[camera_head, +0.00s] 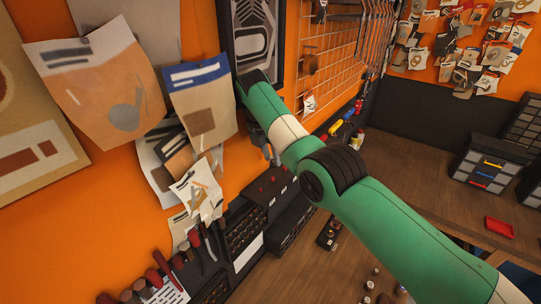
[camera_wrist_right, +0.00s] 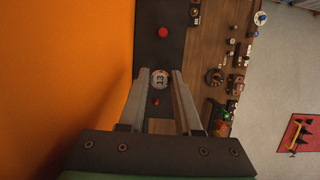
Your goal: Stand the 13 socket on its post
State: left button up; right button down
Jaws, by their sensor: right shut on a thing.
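The 13 socket (camera_wrist_right: 160,80) shows in the right wrist view as a pale round end marked 13. It sits between the fingertips of my right gripper (camera_wrist_right: 161,75), which is shut on it. A dark rack top (camera_wrist_right: 157,55) lies beyond, with one red post (camera_wrist_right: 163,32) past the socket and another red spot (camera_wrist_right: 156,101) between the fingers. I cannot tell the gap between socket and rack. In the head view the rack (camera_head: 262,193) stands against the orange wall, and my right wrist is mostly hidden behind its own green arm. My left gripper is not in view.
Hanging packets (camera_head: 200,105) cover the orange wall left of the rack. Several small parts (camera_wrist_right: 213,77) lie on the wooden bench (camera_wrist_right: 205,45). Drawer boxes (camera_head: 490,165) and a red tray (camera_head: 499,228) stand at the right, with bare bench before them.

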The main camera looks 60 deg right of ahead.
aim_at(270, 166)
jog(key=shift+f, duration=2.1)
jog(key=shift+f, duration=0.8)
jog(key=c, duration=0.5)
grip_release()
jog(key=v, duration=1.1)
jog(key=shift+s+a+r, duration=0.1)
jog(key=shift+a+r, duration=0.05)
jog(key=shift+r, duration=0.1)
